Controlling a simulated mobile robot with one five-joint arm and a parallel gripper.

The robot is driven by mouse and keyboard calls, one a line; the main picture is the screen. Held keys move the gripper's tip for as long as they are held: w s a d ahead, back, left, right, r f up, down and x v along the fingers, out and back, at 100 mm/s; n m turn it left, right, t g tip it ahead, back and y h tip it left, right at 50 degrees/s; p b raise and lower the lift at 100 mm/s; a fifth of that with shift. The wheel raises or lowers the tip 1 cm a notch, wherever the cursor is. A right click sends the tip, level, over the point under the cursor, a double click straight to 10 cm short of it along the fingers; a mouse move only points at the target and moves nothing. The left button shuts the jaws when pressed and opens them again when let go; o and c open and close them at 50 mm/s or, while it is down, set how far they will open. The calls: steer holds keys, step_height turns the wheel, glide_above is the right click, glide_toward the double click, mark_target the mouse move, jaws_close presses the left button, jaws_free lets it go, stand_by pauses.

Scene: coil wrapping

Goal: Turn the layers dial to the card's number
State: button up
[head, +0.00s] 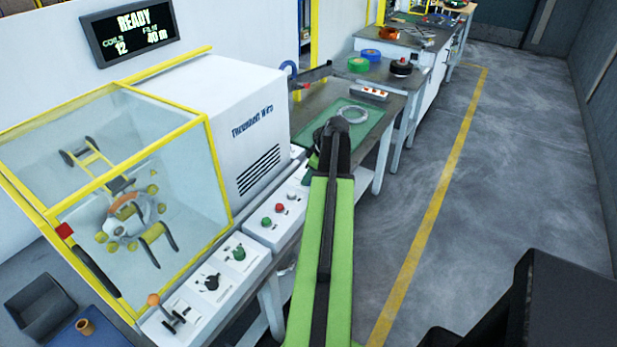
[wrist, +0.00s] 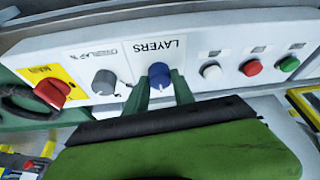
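In the wrist view, the layers dial (wrist: 159,74) is a blue knob with a pale pointer mark, under the word LAYERS, which reads upside down. The two dark green fingers of my gripper (wrist: 161,88) reach up to the knob, one at each side of its lower part. They stand apart, with their tips at the knob's edges; I cannot tell whether they press on it. In the head view, my green arm reaches to the panel and hides the dial and fingertips. I cannot make out a card with a number in either view.
Beside the dial in the wrist view are a grey overlap knob (wrist: 104,82), a red switch (wrist: 52,93) on a yellow plate, and white (wrist: 211,71), red (wrist: 252,67) and green (wrist: 289,63) buttons. The head view shows a READY screen (head: 131,31) and open floor at right.

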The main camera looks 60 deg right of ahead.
jaws_close()
steer(key=shift+m, duration=0.3)
steer(key=m, duration=0.1)
steer(key=m+h, duration=0.1)
steer(key=m, duration=0.1)
steer(key=m+h, duration=0.1)
steer(key=m, duration=0.1)
steer(key=shift+a, duration=0.25)
steer(key=m+h, duration=0.1)
steer(key=m, duration=0.2)
steer(key=m+g+h, duration=0.1)
steer(key=m, duration=0.2)
steer(key=shift+w+g, duration=0.15)
steer(key=shift+g, duration=0.15)
steer(key=shift+m, duration=0.3)
steer(key=o, duration=0.7)
jaws_free()
steer(key=shift+c, duration=0.2)
